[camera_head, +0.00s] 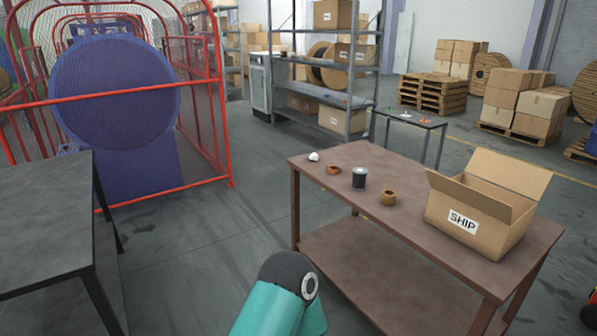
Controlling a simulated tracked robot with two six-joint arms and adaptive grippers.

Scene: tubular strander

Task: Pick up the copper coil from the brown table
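The brown table (385,170) stands right of centre, with a lower shelf. A low reddish-brown ring, which looks like the copper coil (333,170), lies flat near the table's far left end. A small white item (314,156) is to its left. A dark spool with a pale top (359,179) stands to its right, then a tan-brown ring or roll (389,197). Neither gripper is in view. A teal and dark link of one of my arms shows at the bottom centre, apart from the coil.
An open cardboard box marked SHIP (463,221) stands on the table's right part. A dark table (45,205) is at left, by a red cage (227,130) around a blue drum (115,90). A small table (432,121) and metal shelving (330,95) stand behind. Floor between the tables is clear.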

